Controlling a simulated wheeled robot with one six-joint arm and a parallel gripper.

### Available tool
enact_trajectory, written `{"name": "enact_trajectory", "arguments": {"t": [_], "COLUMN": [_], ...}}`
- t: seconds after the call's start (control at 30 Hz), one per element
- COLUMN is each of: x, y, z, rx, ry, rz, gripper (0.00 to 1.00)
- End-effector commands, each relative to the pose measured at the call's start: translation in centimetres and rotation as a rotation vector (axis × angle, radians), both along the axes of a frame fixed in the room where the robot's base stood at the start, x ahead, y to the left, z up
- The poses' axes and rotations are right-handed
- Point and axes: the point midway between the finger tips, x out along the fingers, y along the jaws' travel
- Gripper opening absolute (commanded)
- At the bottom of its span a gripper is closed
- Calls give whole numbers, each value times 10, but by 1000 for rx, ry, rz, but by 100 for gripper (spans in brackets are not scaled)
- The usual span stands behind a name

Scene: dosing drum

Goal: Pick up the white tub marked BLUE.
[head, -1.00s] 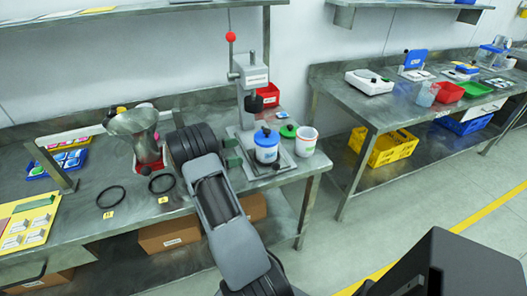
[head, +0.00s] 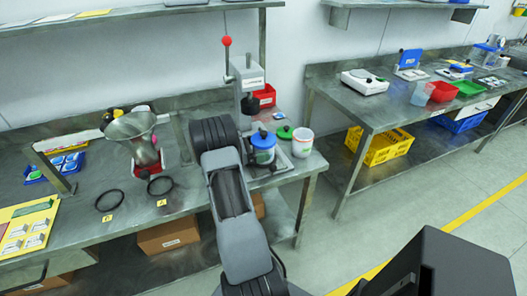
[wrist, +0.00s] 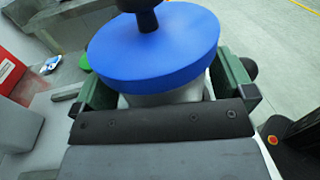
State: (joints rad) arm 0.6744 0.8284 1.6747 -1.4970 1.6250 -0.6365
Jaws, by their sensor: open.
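The white tub with a blue lid (head: 263,156) and a dark knob stands upright on the press base at the right end of the near bench. Its label is too small to read. In the wrist view the tub's blue lid (wrist: 155,48) fills the upper middle, with part of its pale body below. My gripper (wrist: 165,88) is open, with one green-padded finger on each side of the tub. Whether the pads touch it I cannot tell. In the head view my wrist hides most of the fingers.
A second white tub (head: 302,143) stands close to the right, with a green lid (head: 285,132) behind. The press column (head: 249,90) with its red-knobbed lever rises behind. A red bin (head: 265,96) is further back.

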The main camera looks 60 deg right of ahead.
Motion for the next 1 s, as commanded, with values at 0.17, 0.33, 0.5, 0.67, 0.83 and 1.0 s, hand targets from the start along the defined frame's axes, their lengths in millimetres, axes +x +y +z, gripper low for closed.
{"name": "enact_trajectory", "arguments": {"t": [0.17, 0.33, 0.5, 0.67, 0.83, 1.0], "x": [-1, -1, -1, -1, -1, -1], "y": [-1, -1, -1, -1, -1, -1], "z": [0, 0, 0, 0, 0, 6], "rx": [0, 0, 0, -1, -1, -2], "ry": [0, 0, 0, 1, 1, -1], "rz": [1, 1, 0, 0, 0, 0], "gripper": [100, 93, 77, 65, 65, 65]}}
